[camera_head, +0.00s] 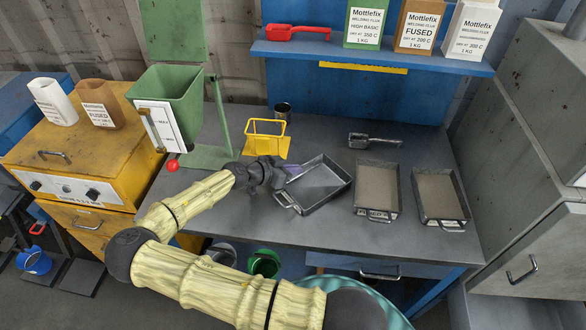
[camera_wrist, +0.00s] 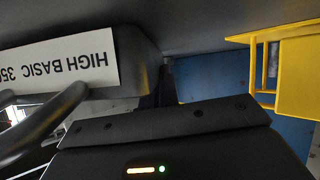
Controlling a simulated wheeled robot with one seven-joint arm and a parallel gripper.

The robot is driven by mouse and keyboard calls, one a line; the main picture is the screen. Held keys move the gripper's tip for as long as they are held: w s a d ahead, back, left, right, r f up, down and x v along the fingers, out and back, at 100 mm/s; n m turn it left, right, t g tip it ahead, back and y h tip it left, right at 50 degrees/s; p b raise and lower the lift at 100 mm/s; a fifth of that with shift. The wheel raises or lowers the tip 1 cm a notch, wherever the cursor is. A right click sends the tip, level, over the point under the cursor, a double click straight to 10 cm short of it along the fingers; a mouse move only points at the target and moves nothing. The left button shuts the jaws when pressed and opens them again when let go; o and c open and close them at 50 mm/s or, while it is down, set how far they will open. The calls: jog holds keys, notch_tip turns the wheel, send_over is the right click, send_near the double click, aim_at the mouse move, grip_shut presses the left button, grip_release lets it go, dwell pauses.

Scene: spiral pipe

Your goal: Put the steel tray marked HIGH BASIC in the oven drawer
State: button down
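The tray marked HIGH BASIC (camera_head: 318,187) is a shallow grey steel pan, empty inside, turned askew at the middle of the grey bench. Its wire handle points to the front left. In the wrist view its white label (camera_wrist: 62,62) reads HIGH BASIC upside down, with the dark handle (camera_wrist: 45,115) before it. My gripper (camera_head: 279,176) is at the tray's left side, touching or very near its wall. The fingertips are hidden, so its grip is unclear. The yellow oven (camera_head: 95,135) stands at the left; a drawer front with a handle (camera_head: 86,225) shows below its panel, apparently shut.
Two filled trays (camera_head: 377,188) (camera_head: 439,196) stand to the right on the bench (camera_head: 300,232).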

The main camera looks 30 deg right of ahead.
jog(key=shift+w, duration=0.1)
jog(key=c, duration=1.9)
grip_release()
jog(key=shift+o, duration=1.1)
jog(key=shift+r, duration=0.1)
jog(key=shift+a, duration=0.4)
jog(key=b+v, duration=0.2)
jog(key=v, duration=0.9)
jog(key=shift+r, duration=0.15)
jog(key=shift+a, duration=0.1)
